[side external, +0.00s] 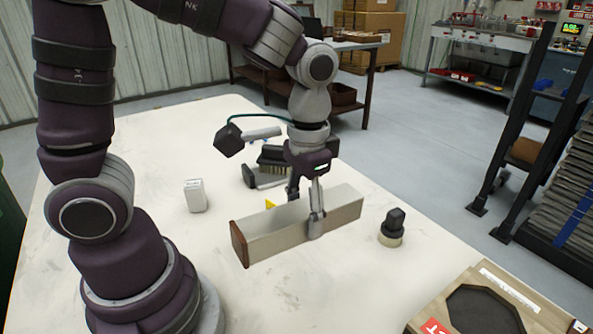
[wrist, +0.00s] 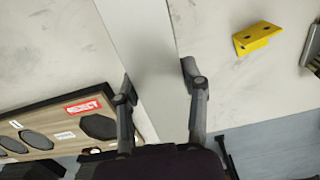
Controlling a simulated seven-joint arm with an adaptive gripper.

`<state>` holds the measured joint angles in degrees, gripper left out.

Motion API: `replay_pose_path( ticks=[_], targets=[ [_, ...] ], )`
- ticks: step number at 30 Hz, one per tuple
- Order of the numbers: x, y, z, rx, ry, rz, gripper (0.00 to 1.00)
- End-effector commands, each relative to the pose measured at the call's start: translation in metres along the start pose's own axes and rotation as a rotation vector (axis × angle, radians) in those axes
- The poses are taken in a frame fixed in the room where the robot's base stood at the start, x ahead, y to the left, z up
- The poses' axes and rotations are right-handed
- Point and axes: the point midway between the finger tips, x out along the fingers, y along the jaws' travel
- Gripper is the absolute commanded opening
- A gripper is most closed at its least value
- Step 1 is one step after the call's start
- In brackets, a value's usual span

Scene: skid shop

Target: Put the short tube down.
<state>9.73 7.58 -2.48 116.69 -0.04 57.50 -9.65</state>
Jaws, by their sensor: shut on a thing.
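The short tube (side external: 290,228) is a long square beige-grey tube with a brown-red left end in the side view. My gripper (side external: 304,210) is shut across it, with one finger on each side near its middle. In the wrist view the tube (wrist: 145,40) runs up from between the two fingertips (wrist: 158,82) to the top edge. The tube looks about level over the white table (side external: 150,270). I cannot tell whether its underside touches the table. The far finger is partly hidden behind the tube.
A small white box (side external: 195,195) stands left of the tube. A black-topped round piece (side external: 392,228) stands right. A dark brush-like tool (side external: 265,175) and a yellow bracket (wrist: 257,38) lie behind. A wooden board with dark cutouts (side external: 455,290) is at front right.

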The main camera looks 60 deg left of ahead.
Motion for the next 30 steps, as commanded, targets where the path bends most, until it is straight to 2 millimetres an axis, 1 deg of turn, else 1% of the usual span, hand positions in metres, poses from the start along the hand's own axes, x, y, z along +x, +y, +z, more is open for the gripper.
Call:
replay_pose_path(
  ticks=[1, 3, 6, 8, 9, 17, 21, 24, 30],
  targets=[
    [-0.015, 0.0, -0.002, 0.0, -0.004, 0.002, 0.02],
    [-0.034, 0.001, -0.001, 0.001, -0.026, 0.003, 0.02],
    [-0.058, 0.001, 0.0, 0.0, -0.057, 0.004, 0.02],
    [-0.071, 0.0, 0.001, 0.0, -0.073, 0.002, 0.02],
    [-0.073, -0.001, -0.001, 0.009, -0.092, -0.001, 0.02],
    [-0.038, -0.012, -0.029, 0.16, -0.241, -0.026, 0.02],
    [-0.017, -0.025, -0.046, 0.289, -0.357, -0.066, 0.02],
    [-0.004, -0.037, -0.057, 0.387, -0.438, -0.107, 0.02],
    [0.01, -0.055, -0.069, 0.549, -0.551, -0.184, 0.02]
  ],
)
